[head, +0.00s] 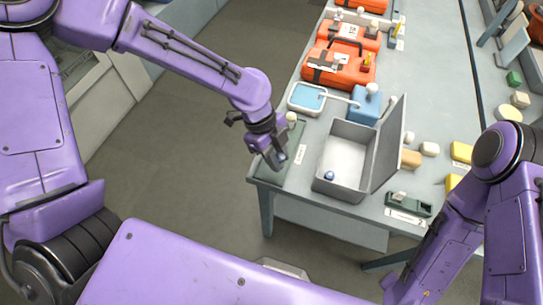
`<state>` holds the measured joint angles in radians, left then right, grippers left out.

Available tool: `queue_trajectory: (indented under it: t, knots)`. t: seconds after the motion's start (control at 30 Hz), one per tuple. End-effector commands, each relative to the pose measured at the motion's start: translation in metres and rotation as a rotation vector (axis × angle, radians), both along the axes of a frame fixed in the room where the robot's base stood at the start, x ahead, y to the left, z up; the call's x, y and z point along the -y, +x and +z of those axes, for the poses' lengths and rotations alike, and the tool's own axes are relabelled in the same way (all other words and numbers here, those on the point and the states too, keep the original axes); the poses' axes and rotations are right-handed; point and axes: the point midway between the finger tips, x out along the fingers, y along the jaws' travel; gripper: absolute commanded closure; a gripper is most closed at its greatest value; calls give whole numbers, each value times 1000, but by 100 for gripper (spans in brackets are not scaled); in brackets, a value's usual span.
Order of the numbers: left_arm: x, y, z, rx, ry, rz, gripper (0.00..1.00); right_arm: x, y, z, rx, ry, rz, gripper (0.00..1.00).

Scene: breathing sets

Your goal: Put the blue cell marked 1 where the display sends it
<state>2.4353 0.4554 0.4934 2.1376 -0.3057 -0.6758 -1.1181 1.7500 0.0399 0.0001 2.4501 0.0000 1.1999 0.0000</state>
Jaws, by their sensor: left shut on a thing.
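My left gripper (276,158) is over the near left corner of the table, beside the open grey box. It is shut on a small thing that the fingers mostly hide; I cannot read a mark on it. A small dark blue round thing (330,175) lies inside the open grey box (325,188), near its front left corner; no number is legible. A dark green device (408,204) lies right of the box; I cannot tell whether it is the display. My right arm is at the right, its gripper out of view.
The box's raised lid (389,145) stands on its right side. A blue unit (366,104) and a light blue tray (307,98) are behind the box. Orange cases (340,66) stand further back. Yellow and pale blocks (461,152) lie at the right.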

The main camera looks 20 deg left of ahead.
Motion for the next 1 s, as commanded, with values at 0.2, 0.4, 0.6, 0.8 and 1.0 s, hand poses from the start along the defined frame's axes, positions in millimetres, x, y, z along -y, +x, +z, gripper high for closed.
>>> queue_trajectory:
  t: [0.2, 0.4, 0.6, 0.8, 1.0]
  knots:
    - [-19, 9, -24, -2, 0, 5, 100, 0, 0, 7, 0, 0, 0, 57]
    - [-21, 9, -54, -1, 1, 1, 100, 0, 0, 18, 0, 0, 0, 57]
    - [-21, 10, -58, 3, 0, 2, 100, 0, 0, 17, 0, 0, 0, 57]
    - [-21, 10, -60, 2, 1, 2, 60, 0, 0, 15, 0, 0, 0, 57]
    - [-21, 10, -60, 2, 1, 2, 44, 0, 0, 15, 0, 0, 0, 57]
